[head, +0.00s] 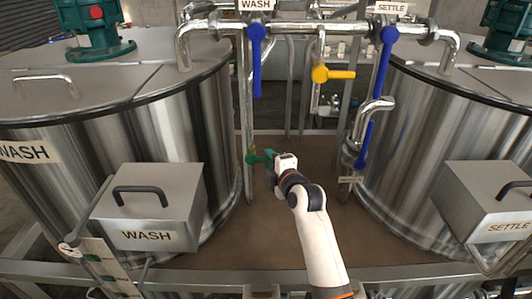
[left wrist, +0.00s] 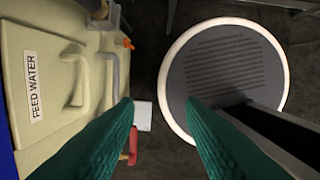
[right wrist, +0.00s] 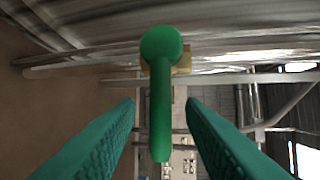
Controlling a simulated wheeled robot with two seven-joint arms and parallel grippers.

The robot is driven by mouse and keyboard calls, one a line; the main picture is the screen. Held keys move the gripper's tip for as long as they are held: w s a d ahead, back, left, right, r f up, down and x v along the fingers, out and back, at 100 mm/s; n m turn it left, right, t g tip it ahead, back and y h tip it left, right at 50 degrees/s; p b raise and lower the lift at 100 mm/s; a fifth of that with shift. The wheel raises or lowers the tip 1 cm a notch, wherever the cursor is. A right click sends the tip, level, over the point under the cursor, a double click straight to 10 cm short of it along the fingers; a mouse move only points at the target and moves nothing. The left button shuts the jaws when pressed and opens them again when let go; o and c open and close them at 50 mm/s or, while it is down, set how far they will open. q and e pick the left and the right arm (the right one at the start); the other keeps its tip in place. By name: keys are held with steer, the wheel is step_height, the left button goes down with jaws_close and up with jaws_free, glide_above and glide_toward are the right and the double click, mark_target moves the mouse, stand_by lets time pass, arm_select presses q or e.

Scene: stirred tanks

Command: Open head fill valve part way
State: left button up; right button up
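A green valve lever (head: 257,159) sits on a thin upright pipe between the two tanks; I see no label naming it as the head fill valve. In the right wrist view the lever (right wrist: 161,110) hangs from its round hub toward me, between the fingers, with a gap on each side. My right gripper (head: 271,162) is open at the lever, its fingers partly hidden by the wrist in the head view. My left gripper (left wrist: 158,108) is open and empty, and is not in the head view.
Blue levers (head: 256,60) and a yellow lever (head: 333,75) are on the pipes above. The WASH tank (head: 190,120) stands left, the SETTLE tank (head: 440,110) right, with boxes (head: 150,205) in front. A FEED WATER container (left wrist: 50,50) is beside my left gripper.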

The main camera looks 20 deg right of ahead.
mark_target(270, 161)
steer(key=shift+p+x, duration=0.3)
steer(key=shift+x, duration=1.5)
jaws_close()
